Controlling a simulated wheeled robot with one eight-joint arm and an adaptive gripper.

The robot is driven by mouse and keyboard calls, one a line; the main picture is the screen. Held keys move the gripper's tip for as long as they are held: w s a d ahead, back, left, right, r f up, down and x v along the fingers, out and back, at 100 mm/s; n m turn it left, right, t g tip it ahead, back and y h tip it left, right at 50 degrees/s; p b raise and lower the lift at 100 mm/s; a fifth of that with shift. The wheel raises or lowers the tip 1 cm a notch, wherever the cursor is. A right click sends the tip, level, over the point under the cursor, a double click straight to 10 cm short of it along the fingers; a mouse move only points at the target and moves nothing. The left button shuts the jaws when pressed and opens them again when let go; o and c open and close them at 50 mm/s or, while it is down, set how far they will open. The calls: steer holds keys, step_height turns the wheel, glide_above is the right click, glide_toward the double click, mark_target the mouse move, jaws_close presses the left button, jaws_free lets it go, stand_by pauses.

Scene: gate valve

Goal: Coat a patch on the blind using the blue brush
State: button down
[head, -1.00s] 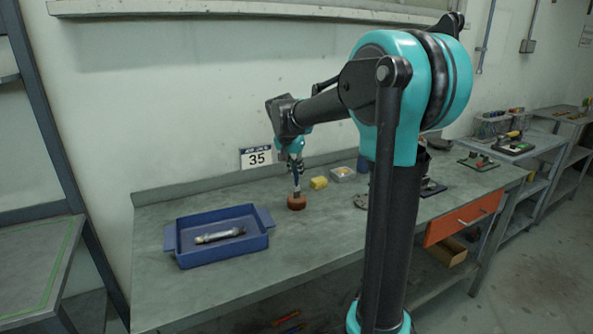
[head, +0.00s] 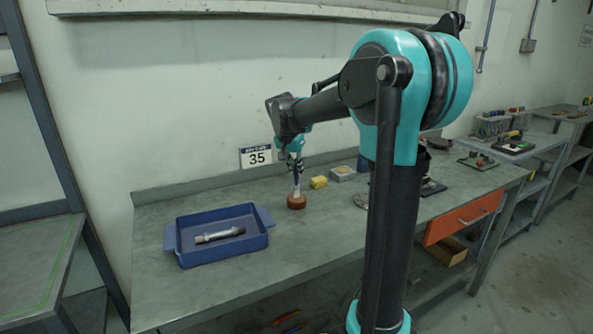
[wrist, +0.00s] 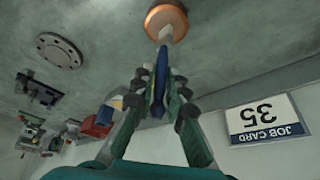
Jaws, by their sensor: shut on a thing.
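My gripper (wrist: 160,92) is shut on the blue brush (wrist: 161,72), and the fingers wrap its blue handle. It also shows in the head view (head: 297,167), above the back part of the bench. The brush points down, its pale lower end at a small orange-brown round pot (head: 296,202). The pot also shows at the top of the wrist view (wrist: 180,13); I cannot tell how deep the brush tip sits in it. The blind, a grey round flange with bolt holes (wrist: 49,51), lies flat on the bench, apart from the brush. In the head view my arm partly hides it (head: 361,201).
A blue tray (head: 196,259) holding a metal spindle (head: 219,235) stands at the left. A yellow block (head: 319,182) and a small pale box (head: 342,174) lie right of the pot. A job card (head: 256,157) stands by the wall. The bench front is clear.

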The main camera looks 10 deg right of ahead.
steer(key=shift+r, duration=3.35)
steer(key=shift+s, duration=0.1)
